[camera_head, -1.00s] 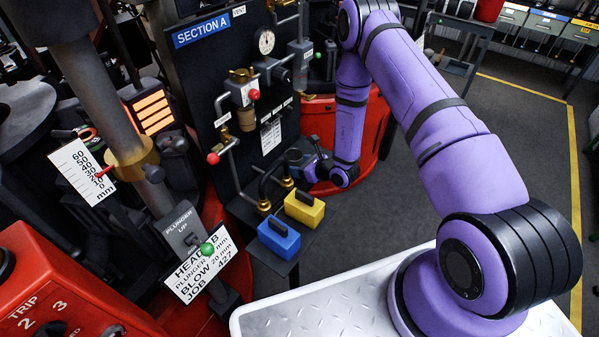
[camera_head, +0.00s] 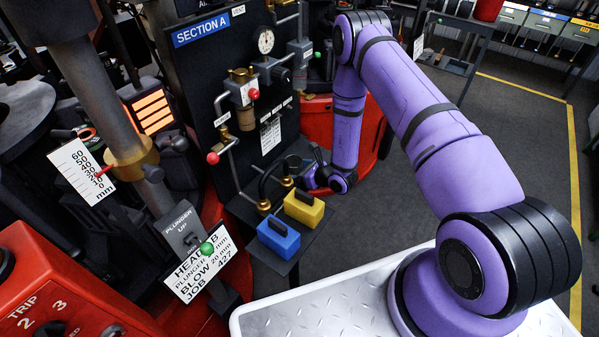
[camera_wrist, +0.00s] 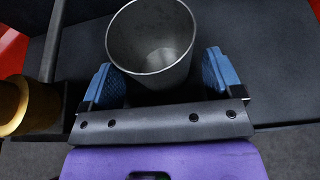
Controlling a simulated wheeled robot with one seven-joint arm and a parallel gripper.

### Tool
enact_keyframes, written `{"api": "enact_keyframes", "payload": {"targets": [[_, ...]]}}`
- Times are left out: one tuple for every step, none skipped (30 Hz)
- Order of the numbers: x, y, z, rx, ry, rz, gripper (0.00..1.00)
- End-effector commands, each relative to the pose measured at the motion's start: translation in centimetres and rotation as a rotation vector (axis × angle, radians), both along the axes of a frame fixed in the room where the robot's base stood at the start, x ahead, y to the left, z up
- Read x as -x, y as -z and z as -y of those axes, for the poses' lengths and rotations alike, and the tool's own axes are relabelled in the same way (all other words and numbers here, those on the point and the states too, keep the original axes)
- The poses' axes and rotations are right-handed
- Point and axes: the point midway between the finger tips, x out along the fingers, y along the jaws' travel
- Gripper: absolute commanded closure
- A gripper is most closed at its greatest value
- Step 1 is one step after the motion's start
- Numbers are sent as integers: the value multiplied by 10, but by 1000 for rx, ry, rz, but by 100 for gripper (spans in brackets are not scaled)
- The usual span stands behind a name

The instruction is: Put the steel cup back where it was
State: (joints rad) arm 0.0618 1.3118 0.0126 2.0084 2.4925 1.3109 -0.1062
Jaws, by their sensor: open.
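The steel cup (camera_wrist: 152,45) stands upright on a dark shelf in the wrist view, its open rim toward the camera; it looks empty. My gripper (camera_wrist: 160,84) is open, with one blue pad on each side of the cup's lower part. A gap shows between the cup and the right pad; whether the left pad touches cannot be told. In the head view my gripper (camera_head: 308,174) is small and dark at the shelf beside the panel, and the cup is hard to make out there.
A brass fitting (camera_wrist: 14,106) stands close left of my gripper in the wrist view. In the head view, a yellow block (camera_head: 304,208) and a blue block (camera_head: 278,238) sit on the shelf's near part. Pipes and valves rise on the Section A panel (camera_head: 205,75).

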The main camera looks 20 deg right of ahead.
Motion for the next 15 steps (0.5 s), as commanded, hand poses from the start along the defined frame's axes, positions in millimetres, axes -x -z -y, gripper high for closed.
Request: {"api": "enact_keyframes", "payload": {"targets": [[0,-1,0,1,0,1,14],[0,-3,0,0,0,1,14],[1,-4,2,0,1,0,14],[4,-5,4,0,1,0,14],[6,-6,6,0,1,-1,14],[11,-8,9,-1,2,-2,14],[14,-10,11,-1,3,-1,14],[18,-12,14,-1,3,-2,14],[24,-15,19,1,3,-2,14],[29,-17,22,0,4,-3,14],[33,-20,25,-1,3,-2,14],[39,-23,30,-1,4,-2,14],[44,-25,34,0,4,-1,14],[49,-28,37,0,3,-1,14],[55,-31,41,-1,3,-2,14]]}}
